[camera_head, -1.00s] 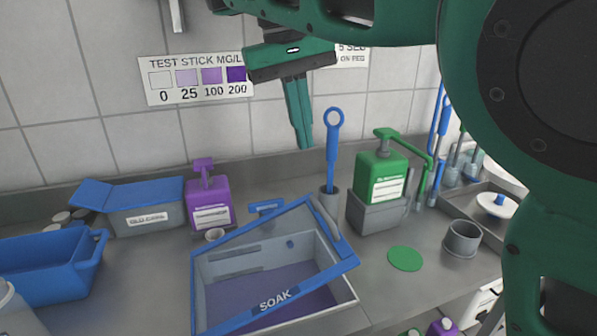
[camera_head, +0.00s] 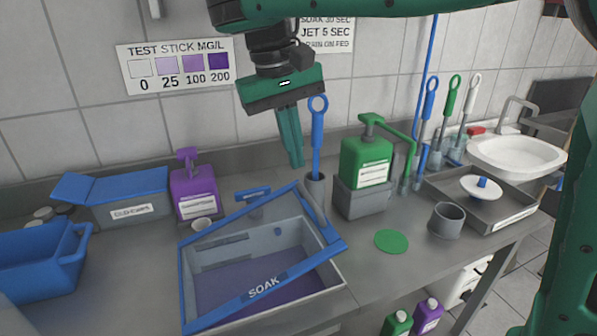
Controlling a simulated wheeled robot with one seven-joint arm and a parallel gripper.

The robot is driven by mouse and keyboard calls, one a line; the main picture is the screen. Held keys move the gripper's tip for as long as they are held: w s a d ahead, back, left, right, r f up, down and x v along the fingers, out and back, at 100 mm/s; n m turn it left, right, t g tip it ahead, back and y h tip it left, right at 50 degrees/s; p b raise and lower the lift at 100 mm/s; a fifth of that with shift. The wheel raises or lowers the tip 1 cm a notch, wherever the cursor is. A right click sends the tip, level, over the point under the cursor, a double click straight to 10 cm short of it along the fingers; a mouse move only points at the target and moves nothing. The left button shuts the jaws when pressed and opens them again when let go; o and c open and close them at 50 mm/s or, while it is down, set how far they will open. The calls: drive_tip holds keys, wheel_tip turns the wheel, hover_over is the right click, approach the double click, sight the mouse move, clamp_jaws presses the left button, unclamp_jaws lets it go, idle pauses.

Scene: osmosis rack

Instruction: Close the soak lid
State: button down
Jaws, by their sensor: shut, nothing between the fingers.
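The soak bin is a grey box (camera_head: 335,277) with purple liquid inside, on the counter in front of me. Its lid is a blue frame (camera_head: 212,226) marked SOAK on its front bar. The lid sits tilted and skewed over the box, and the inside shows through it. My gripper (camera_head: 297,165) is shut and empty, pointing down above the back of the lid. It hangs just left of a blue-handled brush and appears apart from the lid.
A blue-handled brush (camera_head: 317,137) stands in a grey holder behind the lid. A green pump bottle (camera_head: 366,163) is to its right, a purple bottle (camera_head: 194,193) to the left. A blue tub (camera_head: 38,262) is far left. A green disc (camera_head: 391,241) and grey cup (camera_head: 446,219) lie right.

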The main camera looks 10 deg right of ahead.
hover_over(303, 194)
drive_tip(key=shift+s+a+f, duration=0.1)
drive_tip(key=shift+a+f, duration=0.15)
drive_tip(key=shift+f, duration=0.95)
drive_tip(key=shift+a+f, duration=0.2)
drive_tip(key=shift+f, duration=0.95)
